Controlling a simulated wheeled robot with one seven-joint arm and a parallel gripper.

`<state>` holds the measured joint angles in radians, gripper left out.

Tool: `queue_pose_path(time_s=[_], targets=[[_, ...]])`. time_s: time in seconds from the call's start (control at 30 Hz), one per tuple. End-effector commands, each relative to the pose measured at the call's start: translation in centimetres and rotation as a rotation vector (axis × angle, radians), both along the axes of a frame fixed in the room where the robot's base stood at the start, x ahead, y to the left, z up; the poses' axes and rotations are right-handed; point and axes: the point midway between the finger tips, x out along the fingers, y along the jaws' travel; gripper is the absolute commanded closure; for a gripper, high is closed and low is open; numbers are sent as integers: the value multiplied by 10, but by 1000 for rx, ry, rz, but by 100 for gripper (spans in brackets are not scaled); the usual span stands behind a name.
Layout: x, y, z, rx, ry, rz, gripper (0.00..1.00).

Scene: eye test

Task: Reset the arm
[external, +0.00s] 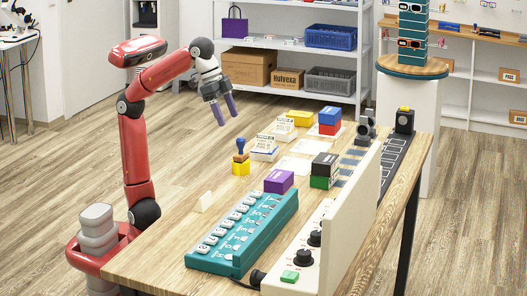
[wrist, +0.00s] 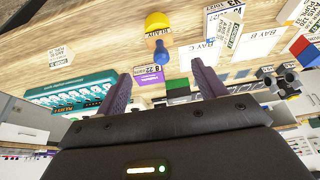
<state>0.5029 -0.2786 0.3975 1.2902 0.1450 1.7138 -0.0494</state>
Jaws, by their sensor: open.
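My red arm (external: 130,125) rises from its base at the table's left end and bends over at the top. My gripper (external: 225,111) hangs at its end, fingers pointing down, in the air by the table's far left side. It is open and nothing shows between its purple fingers. In the wrist view my gripper (wrist: 160,72) has its two fingers well apart, with the table top (wrist: 110,40) beyond them.
On the wooden table (external: 180,240) stand a teal key rack (external: 240,235), a purple box (external: 279,181), a blue-handled stamp (external: 240,160), stacked colored blocks (external: 330,118) and a cream panel (external: 350,220). Shelves (external: 290,50) stand behind. Open floor (external: 70,160) lies left of my arm.

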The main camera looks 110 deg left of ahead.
Motion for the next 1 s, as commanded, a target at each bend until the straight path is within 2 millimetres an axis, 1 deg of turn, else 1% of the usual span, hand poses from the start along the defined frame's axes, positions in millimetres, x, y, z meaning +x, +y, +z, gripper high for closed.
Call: queue_pose_path(time_s=[0.33, 0.4, 0.47, 0.57, 0.67, 0.7, 0.77, 0.8, 0.87, 0.9, 1.0], targets=[[-1, 0, 1, -1, 1, -1, 30], [-3, -2, -4, -4, 11, -9, 30], [-7, -5, -12, -13, 30, -25, 30], [-20, -17, -40, -33, 83, -72, 30], [-42, -35, -80, -59, 154, -133, 30], [-53, -42, -98, -69, 185, -154, 30], [-70, -53, -126, -80, 222, -181, 30], [-80, -57, -145, -86, 236, -188, 30], [-91, -61, -173, -89, 227, -180, 30], [-95, -61, -191, -87, 200, -163, 30], [-95, -53, -230, -62, 89, -94, 30]])
